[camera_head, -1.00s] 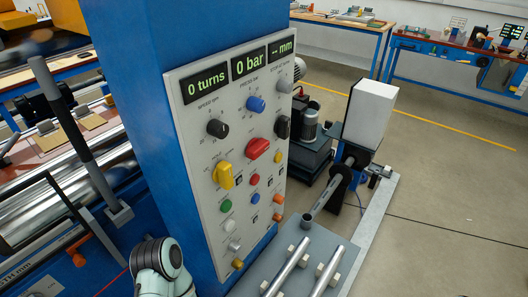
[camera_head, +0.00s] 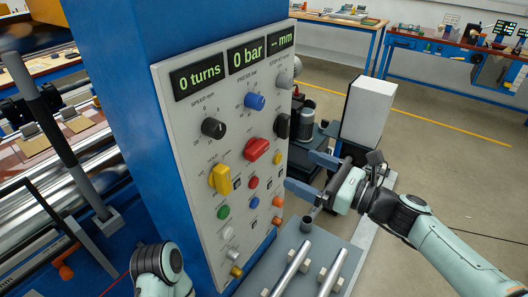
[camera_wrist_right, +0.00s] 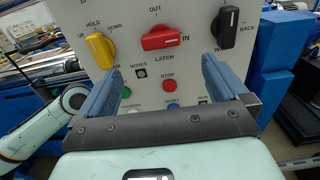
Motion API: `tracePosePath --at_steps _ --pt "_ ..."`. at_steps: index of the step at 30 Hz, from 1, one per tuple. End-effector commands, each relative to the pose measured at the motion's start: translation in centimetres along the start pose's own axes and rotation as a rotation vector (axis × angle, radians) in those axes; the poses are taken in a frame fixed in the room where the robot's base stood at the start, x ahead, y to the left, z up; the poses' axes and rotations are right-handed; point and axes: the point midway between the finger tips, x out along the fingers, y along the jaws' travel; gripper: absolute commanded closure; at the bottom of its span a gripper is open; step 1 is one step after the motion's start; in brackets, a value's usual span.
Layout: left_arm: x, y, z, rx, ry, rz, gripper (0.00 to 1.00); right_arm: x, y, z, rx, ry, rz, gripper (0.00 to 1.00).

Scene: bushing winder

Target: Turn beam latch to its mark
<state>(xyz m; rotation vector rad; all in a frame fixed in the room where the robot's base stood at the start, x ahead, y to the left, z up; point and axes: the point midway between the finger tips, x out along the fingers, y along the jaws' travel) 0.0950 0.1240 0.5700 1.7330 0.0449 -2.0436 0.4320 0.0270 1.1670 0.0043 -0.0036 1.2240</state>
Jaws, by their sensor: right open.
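The red latch knob (camera_head: 257,149) sits on the grey control panel (camera_head: 208,110), right of the yellow knob. In the right wrist view the red knob (camera_wrist_right: 162,38) stands above the word LATCH, with OUT above it and IN to its right. Its bar lies roughly level, and a white line on its right end points towards IN. My right gripper (camera_head: 299,170) is open and empty, its fingers facing the panel from the right. In the wrist view the open fingers (camera_wrist_right: 167,68) lie on either side below the knob, apart from it. My left gripper is out of view.
Around the latch are the yellow knob (camera_head: 220,179), black knob (camera_head: 282,126), blue knob (camera_head: 255,101) and red button (camera_head: 253,182). Metal rods (camera_head: 290,266) lie on a grey plate below. A blue column (camera_head: 110,90) stands left of the panel.

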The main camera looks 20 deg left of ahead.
Motion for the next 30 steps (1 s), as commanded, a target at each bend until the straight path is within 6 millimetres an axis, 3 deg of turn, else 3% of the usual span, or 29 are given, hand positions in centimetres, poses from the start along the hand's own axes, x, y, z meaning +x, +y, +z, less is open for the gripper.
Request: tracePosePath --at_steps 9,15,21,30 --pt "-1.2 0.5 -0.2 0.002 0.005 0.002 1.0 6.8 0.1 0.0 0.0 0.003 0.004 0.0" --pt "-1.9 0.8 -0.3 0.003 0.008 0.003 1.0 10.1 0.0 0.0 -0.001 0.003 0.001 0.0" --pt "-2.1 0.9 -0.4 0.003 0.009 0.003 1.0 11.6 -0.1 -0.1 -0.001 0.004 -0.001 0.0" --pt "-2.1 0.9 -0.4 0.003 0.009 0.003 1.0 11.7 -0.1 -0.2 -0.001 0.004 -0.002 0.0"
